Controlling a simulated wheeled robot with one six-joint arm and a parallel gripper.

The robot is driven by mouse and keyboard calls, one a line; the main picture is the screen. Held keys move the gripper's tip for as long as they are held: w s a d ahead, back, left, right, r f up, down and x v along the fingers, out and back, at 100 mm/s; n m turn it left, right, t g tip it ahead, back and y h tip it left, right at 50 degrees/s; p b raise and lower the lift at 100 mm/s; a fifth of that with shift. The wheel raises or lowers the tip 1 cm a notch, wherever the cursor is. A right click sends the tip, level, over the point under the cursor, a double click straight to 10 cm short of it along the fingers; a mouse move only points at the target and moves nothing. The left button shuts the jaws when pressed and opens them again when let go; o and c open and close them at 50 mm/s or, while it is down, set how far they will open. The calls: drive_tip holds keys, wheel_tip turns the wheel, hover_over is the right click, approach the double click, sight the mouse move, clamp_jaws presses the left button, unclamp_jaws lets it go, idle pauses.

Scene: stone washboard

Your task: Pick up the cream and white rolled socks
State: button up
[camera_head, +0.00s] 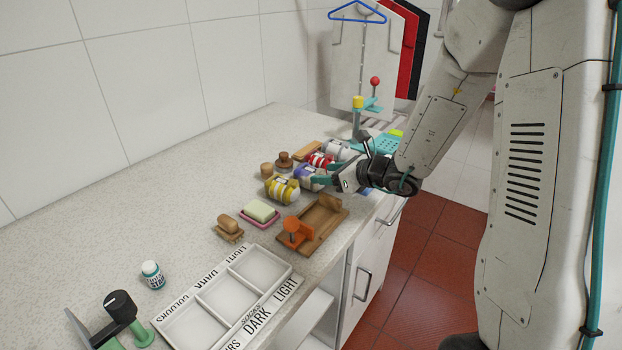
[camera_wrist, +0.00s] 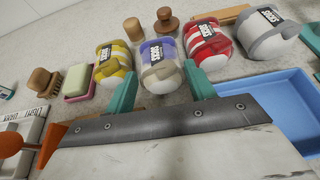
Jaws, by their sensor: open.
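Several rolled sock pairs lie in a row on the counter. No roll looks plainly cream and white. The one between my fingers (camera_wrist: 158,74) is beige and white with a violet-blue band and a dark label; in the head view this roll (camera_head: 307,173) is partly hidden by my gripper. A yellow and white roll (camera_wrist: 112,62) lies left of it, a red and white roll (camera_wrist: 207,42) right of it, and a light grey and white roll (camera_wrist: 264,38) at the far right. My gripper (camera_wrist: 159,82) is open, its teal fingers on either side of the violet-banded roll. Contact is unclear.
A soap dish (camera_head: 260,215), brush (camera_head: 229,230), wooden tray with an orange part (camera_head: 325,217) and labelled sorting tray (camera_head: 227,299) are on the counter. Wooden pieces (camera_wrist: 166,20) stand behind the rolls. A blue basin (camera_wrist: 290,100) is at right.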

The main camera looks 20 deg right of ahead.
sight(315, 172)
drive_tip(key=x, duration=0.6)
drive_tip(key=shift+a+r, duration=0.1)
drive_tip(key=shift+r, duration=0.15)
drive_tip(key=c, duration=0.6)
